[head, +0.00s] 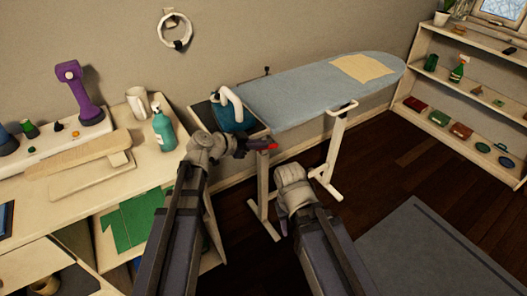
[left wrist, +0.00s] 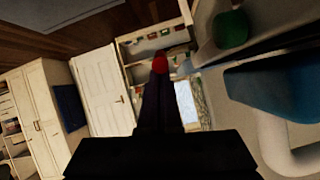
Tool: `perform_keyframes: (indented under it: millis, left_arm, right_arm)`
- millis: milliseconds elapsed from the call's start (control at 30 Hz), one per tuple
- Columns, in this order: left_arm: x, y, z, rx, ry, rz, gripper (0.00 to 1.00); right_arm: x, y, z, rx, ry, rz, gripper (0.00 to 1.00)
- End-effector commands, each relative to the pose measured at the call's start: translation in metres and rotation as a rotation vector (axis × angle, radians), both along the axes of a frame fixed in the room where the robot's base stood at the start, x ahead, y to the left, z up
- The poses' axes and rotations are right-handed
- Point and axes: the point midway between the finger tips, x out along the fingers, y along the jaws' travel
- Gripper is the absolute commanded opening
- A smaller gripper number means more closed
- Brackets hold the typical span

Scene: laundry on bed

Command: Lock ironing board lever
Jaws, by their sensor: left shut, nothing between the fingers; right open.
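The ironing board (head: 310,92) has a light blue cover and stands on white legs in the middle of the head view. A small red piece (head: 272,146) shows below its near left end, at the tips of my left gripper (head: 258,146). In the left wrist view the dark fingers (left wrist: 163,100) are together, with a red tip (left wrist: 160,64) at their far end; I cannot tell whether it is the lever. My left gripper is shut and holds nothing.
A blue and white iron (head: 231,112) rests at the board's left end. A desk at left holds a teal bottle (head: 164,128), a mug (head: 139,102) and a purple device (head: 80,92). A shelf (head: 470,70) stands at right.

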Motion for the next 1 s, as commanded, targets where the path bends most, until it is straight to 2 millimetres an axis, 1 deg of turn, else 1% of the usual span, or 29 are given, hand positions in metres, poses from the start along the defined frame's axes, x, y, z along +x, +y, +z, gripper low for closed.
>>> perform_keyframes:
  millis: [33,67,167,500,1000]
  left_arm:
    - [-0.002,0.003,-0.012,-0.023,-0.016,0.003,0.00]
    - [-0.002,0.003,-0.011,-0.030,-0.023,0.003,0.00]
    - [-0.003,0.005,-0.011,-0.038,-0.028,0.002,0.00]
    - [-0.006,0.008,-0.020,-0.036,-0.027,0.000,0.00]
    - [-0.007,0.010,-0.023,-0.029,-0.024,0.000,0.00]
  right_arm:
    - [0.000,0.000,-0.017,0.000,0.000,0.000,0.47]
    - [0.000,0.000,-0.019,0.000,0.000,0.000,0.47]
    - [0.000,0.000,-0.020,0.000,0.000,0.000,0.47]
    - [0.000,0.000,-0.029,0.000,0.000,0.000,0.47]
    - [0.000,0.000,-0.031,0.000,0.000,0.000,0.47]
